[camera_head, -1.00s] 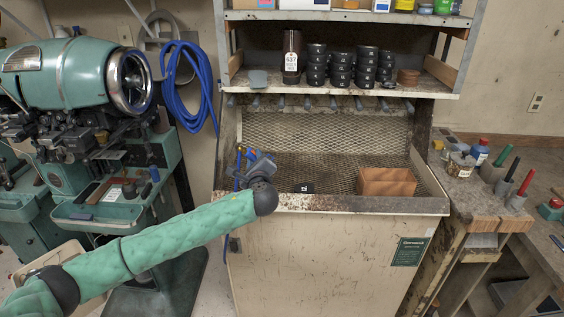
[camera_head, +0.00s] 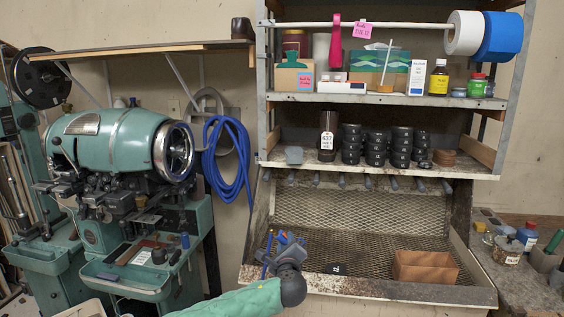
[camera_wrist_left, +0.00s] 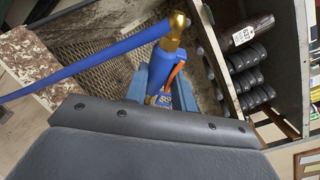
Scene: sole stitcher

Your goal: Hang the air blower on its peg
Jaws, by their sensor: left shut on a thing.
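My left gripper (camera_head: 287,241) is above the front left part of the mesh-floored bench (camera_head: 330,215). It is shut on the air blower, seen small in the head view (camera_head: 268,245). In the left wrist view the air blower (camera_wrist_left: 161,68) has a blue body, a brass tip (camera_wrist_left: 178,22) and an orange lever. A blue hose (camera_wrist_left: 85,72) runs from it to the left. A row of short grey pegs (camera_head: 342,181) sticks out under the lower shelf, behind and above the gripper. I cannot tell which peg is the blower's. My right gripper is not in view.
The lower shelf (camera_head: 376,170) holds several stacks of black rolls and a tagged dark jar (camera_head: 327,135). A brown box (camera_head: 425,267) stands at right on the bench. A green machine (camera_head: 115,140) and a coiled blue hose (camera_head: 227,158) are at left. The mesh centre is mostly clear.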

